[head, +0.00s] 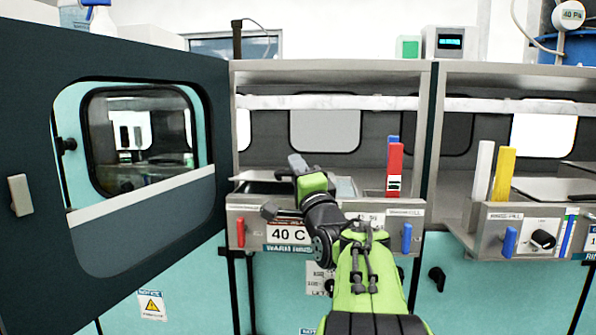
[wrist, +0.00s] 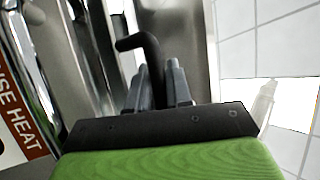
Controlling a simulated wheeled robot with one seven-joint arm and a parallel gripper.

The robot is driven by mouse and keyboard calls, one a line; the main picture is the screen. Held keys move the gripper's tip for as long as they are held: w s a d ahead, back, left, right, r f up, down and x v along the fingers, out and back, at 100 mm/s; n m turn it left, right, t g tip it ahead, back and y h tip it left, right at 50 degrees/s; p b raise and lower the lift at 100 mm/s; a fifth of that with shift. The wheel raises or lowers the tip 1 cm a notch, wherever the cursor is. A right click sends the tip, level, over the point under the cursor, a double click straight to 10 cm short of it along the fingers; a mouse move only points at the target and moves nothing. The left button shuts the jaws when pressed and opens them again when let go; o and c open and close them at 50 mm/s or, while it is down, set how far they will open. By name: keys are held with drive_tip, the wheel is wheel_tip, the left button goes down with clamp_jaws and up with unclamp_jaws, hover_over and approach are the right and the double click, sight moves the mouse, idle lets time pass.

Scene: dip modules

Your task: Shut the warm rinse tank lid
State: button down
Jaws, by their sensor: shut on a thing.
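The warm rinse tank (head: 283,230) is the middle unit in the head view, with a 40 C display and a warm rinse label on its steel front. My gripper (head: 294,172) is at the tank's top front edge; my own arm covers part of the tank. In the wrist view my gripper (wrist: 160,88) is shut on a black bent handle (wrist: 150,47), its two grey fingers either side of the bar. Steel surfaces lie behind the handle. The lid's outline and how far it stands open cannot be told clearly.
A large dark door (head: 120,45) with a window stands open at the left. A red block (head: 395,165) stands upright at the tank's right, and a yellow one (head: 503,172) on the right-hand unit. A blue lever (head: 407,237) is on the tank's front.

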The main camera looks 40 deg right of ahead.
drive_tip(key=shift+r, duration=0.1)
drive_tip(key=c, duration=1.1)
unclamp_jaws()
drive_tip(key=shift+s+a, duration=0.15)
drive_tip(key=b+v, duration=0.3)
drive_tip(key=v, duration=1.2)
drive_tip(key=shift+s+a, duration=0.1)
drive_tip(key=shift+s, duration=0.2)
